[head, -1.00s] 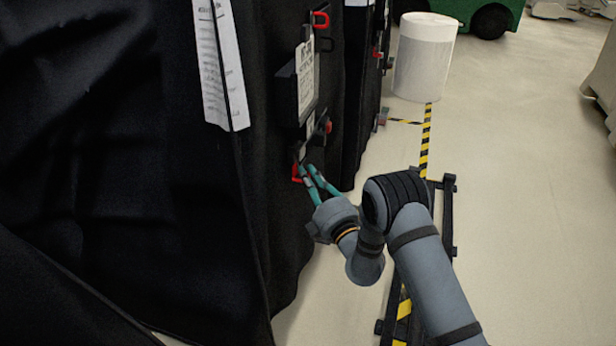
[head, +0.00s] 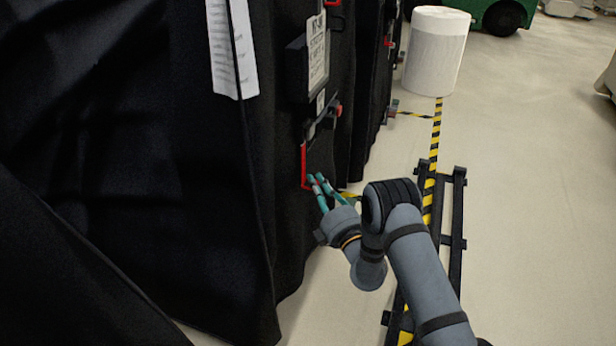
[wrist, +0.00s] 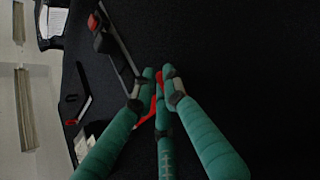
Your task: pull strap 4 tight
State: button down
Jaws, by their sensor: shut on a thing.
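A red strap (head: 304,162) hangs down from a dark buckle (head: 315,128) on the black cart cover. My gripper (head: 316,182), with teal fingers, is shut on the strap's lower end, close to the cover and below the buckle. In the wrist view the fingers (wrist: 157,92) close around the red strap (wrist: 146,110); the fingers partly hide it. The buckle with a red part shows there at upper left (wrist: 104,42). I cannot read a strap number.
The black cover (head: 90,120) fills the left, with a white paper sheet (head: 232,45) and a label holder (head: 310,60). A white roll (head: 436,50) stands behind. A dark floor frame (head: 458,210) and striped tape (head: 437,130) lie right.

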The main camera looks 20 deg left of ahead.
jog(key=shift+s+a+f, duration=0.15)
jog(key=shift+a+f, duration=0.05)
jog(key=shift+f, duration=0.35)
jog(key=shift+s+a+f, duration=0.15)
jog(key=shift+f, duration=0.4)
jog(key=c, duration=1.9)
grip_release()
jog(key=shift+r, duration=0.1)
jog(key=shift+d, duration=0.25)
jog(key=v, duration=1.1)
jog(key=shift+s+d, duration=0.2)
jog(key=shift+s, duration=0.1)
jog(key=shift+r, duration=0.1)
jog(key=shift+w+a, duration=0.1)
